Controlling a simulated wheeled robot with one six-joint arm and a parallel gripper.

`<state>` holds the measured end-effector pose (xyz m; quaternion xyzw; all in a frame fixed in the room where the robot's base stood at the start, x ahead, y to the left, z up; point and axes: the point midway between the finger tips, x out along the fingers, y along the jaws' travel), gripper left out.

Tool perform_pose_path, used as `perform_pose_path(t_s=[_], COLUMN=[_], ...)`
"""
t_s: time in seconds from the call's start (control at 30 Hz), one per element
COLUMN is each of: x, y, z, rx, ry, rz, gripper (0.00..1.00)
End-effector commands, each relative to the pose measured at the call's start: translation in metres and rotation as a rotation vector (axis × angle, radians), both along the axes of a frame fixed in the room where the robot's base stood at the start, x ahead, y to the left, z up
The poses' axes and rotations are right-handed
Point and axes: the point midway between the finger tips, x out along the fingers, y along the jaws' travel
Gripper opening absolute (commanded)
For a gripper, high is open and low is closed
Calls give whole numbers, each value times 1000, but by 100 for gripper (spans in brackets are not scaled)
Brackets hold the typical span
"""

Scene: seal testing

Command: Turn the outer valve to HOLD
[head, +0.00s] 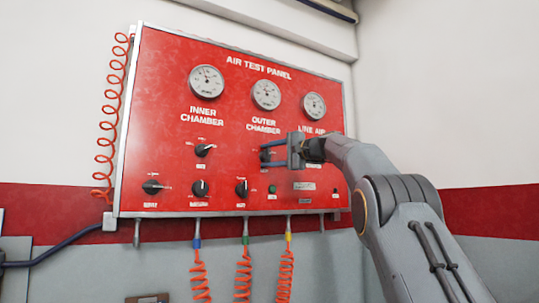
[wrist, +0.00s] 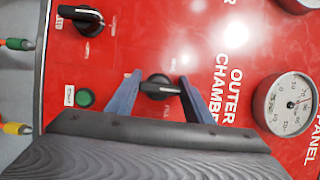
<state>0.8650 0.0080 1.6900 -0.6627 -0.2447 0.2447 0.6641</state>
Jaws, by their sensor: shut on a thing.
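The outer valve is a small black knob (wrist: 158,88) on the red air test panel (head: 165,85), beside the OUTER CHAMBER lettering in the wrist view. My gripper (head: 264,154) is at the panel below that lettering in the head view. Its two blue fingers (wrist: 160,86) stand on either side of the knob and are shut on it.
The inner chamber valve (head: 203,150) is left of my gripper. Several black knobs, including one at lower centre (head: 241,188), and a green button (head: 272,188) lie below. Gauges, including the outer chamber gauge (head: 266,95), sit above. Orange coiled hoses (head: 243,275) hang under the panel.

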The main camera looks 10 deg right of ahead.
Motion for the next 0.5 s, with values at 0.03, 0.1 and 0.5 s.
perform_pose_path(t_s=[0.03,0.1,0.5], x=[0,0,0], y=[0,0,0], z=[0,0,0], rx=[-2,-3,-2], ry=[-1,-1,-1], rz=[1,1,1], gripper=[24,24,66])
